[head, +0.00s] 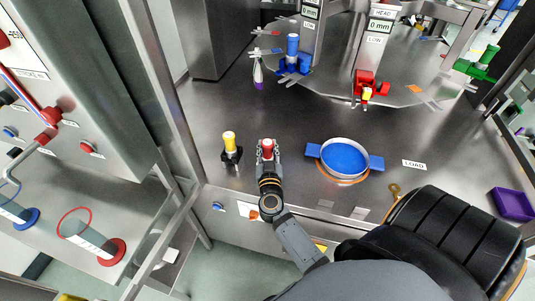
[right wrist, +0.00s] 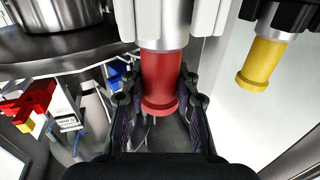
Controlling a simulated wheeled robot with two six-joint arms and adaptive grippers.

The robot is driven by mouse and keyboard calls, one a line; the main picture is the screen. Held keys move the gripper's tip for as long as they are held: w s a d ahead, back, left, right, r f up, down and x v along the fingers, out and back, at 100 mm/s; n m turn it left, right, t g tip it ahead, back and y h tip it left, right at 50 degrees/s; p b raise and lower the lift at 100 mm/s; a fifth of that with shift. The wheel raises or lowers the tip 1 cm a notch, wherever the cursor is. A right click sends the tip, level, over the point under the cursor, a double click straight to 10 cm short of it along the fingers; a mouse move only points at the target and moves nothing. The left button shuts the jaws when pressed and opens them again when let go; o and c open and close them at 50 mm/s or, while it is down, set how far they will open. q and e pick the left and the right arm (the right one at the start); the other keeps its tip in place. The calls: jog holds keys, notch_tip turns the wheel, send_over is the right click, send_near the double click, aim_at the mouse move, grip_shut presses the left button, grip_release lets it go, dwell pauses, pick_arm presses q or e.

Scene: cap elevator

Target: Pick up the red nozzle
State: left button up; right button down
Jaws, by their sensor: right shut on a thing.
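The red nozzle (head: 267,146) is at the near edge of the steel table, just right of the yellow nozzle. My right gripper (head: 267,154) is closed around it. In the right wrist view the red nozzle (right wrist: 161,78) sits between the two dark fingers (right wrist: 160,100), with a pale metal part joined to its wide end. I cannot tell whether the nozzle is clear of its holder. My left gripper is not in view.
A yellow nozzle (head: 229,139) stands in a black holder close to the left. A blue-filled round dish (head: 345,157) with blue side handles lies to the right. A multi-armed metal station (head: 345,85) with blue, red and green fittings stands behind. A purple tray (head: 513,204) is far right.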

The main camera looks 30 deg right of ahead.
notch_tip(320, 180, up, 9)
jog(key=p, duration=0.5)
jog(key=shift+r, duration=0.55)
